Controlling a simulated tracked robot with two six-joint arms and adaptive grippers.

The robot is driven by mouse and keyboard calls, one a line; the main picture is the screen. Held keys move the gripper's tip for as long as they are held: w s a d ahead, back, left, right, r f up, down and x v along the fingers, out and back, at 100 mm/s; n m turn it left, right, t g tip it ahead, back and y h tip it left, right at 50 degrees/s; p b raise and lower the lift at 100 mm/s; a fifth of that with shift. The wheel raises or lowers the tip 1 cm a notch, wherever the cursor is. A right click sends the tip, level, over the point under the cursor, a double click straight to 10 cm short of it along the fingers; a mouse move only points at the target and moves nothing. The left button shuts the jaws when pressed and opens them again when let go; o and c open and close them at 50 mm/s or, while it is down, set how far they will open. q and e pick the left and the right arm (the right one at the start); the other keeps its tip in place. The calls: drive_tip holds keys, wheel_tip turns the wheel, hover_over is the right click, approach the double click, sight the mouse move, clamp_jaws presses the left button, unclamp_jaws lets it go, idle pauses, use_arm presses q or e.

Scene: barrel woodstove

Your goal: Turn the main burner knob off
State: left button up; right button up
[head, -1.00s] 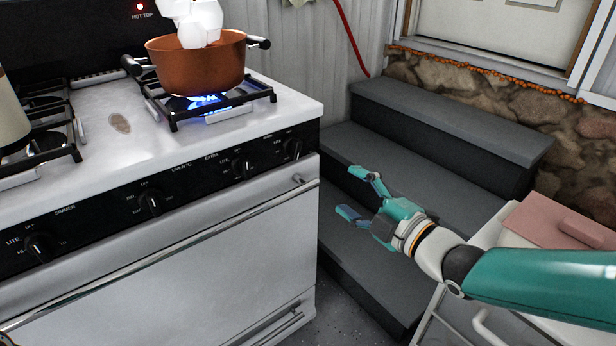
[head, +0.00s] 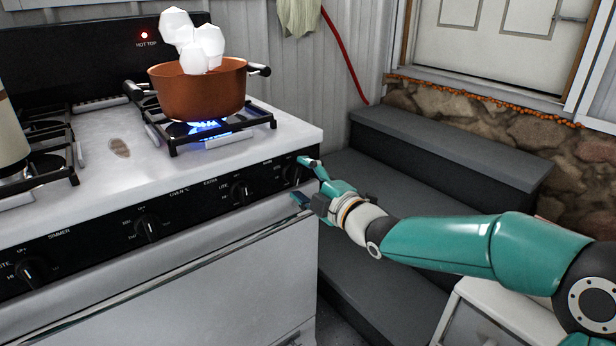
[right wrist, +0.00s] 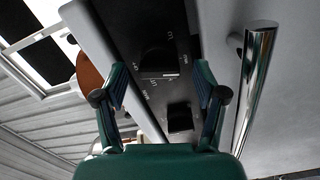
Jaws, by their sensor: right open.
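The stove's black control panel (head: 110,230) carries several black knobs. The rightmost knob (head: 292,174) is at the panel's right end, and another knob (head: 241,192) is to its left. The knob labels are too small to tell surely which one is the main burner's. My right gripper (head: 304,180) is open and empty, its fingertips close to the rightmost knob; contact cannot be told. In the right wrist view two knobs show between and beyond my open fingers (right wrist: 160,80), one farther (right wrist: 158,60) and one nearer (right wrist: 180,118). My left gripper is not in view.
A blue flame (head: 204,126) burns under the copper pot (head: 198,93) with white lumps above it. The oven handle bar (head: 180,268) runs below the knobs and also shows in the right wrist view (right wrist: 254,85). Grey steps (head: 450,150) stand right of the stove.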

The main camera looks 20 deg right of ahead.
drive_tip(key=shift+x, duration=0.8)
